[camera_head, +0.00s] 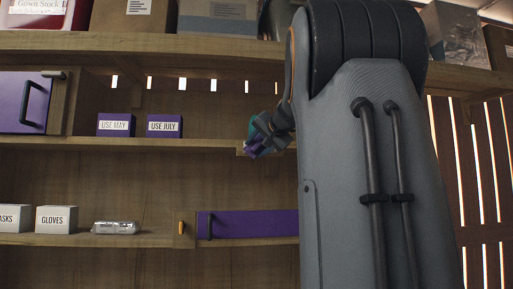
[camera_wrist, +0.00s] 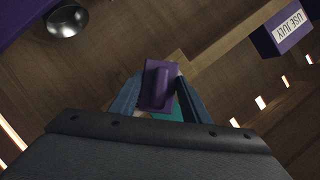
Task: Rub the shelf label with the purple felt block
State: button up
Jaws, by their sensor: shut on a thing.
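The purple felt block (camera_wrist: 158,85) is between the two fingers of my gripper (camera_wrist: 157,92) in the wrist view. It has a raised ridge along its middle. A bit of purple also shows at my gripper (camera_head: 262,143) in the head view. My gripper is at the front edge of the middle shelf (camera_head: 200,143), right of the USE JULY box. A small pale wooden piece (camera_head: 242,149) on that edge sits beside the fingers, partly covered. I cannot tell whether it is the shelf label, or whether the block touches it. Something teal (camera_wrist: 166,108) shows behind the block.
Purple boxes marked USE MAY (camera_head: 115,125) and USE JULY (camera_head: 164,126) stand on the middle shelf. A purple door with a handle (camera_head: 25,102) is at left. Below are a GLOVES box (camera_head: 56,219), a silvery packet (camera_head: 116,227) and a long purple front (camera_head: 250,224). My arm hides the right side.

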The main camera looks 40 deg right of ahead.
jog(key=shift+s+d+b, duration=0.35)
jog(key=shift+s+d, duration=0.15)
jog(key=shift+d, duration=0.25)
jog(key=shift+w, duration=0.1)
jog(key=shift+w+a, duration=0.45)
jog(key=shift+a, duration=0.25)
jog(key=shift+w+a, duration=0.1)
jog(key=shift+c, duration=0.4)
jog(key=shift+s+d+b, duration=0.5)
jog(key=shift+s+d, duration=0.05)
jog(key=shift+d, duration=0.3)
jog(key=shift+a, duration=0.1)
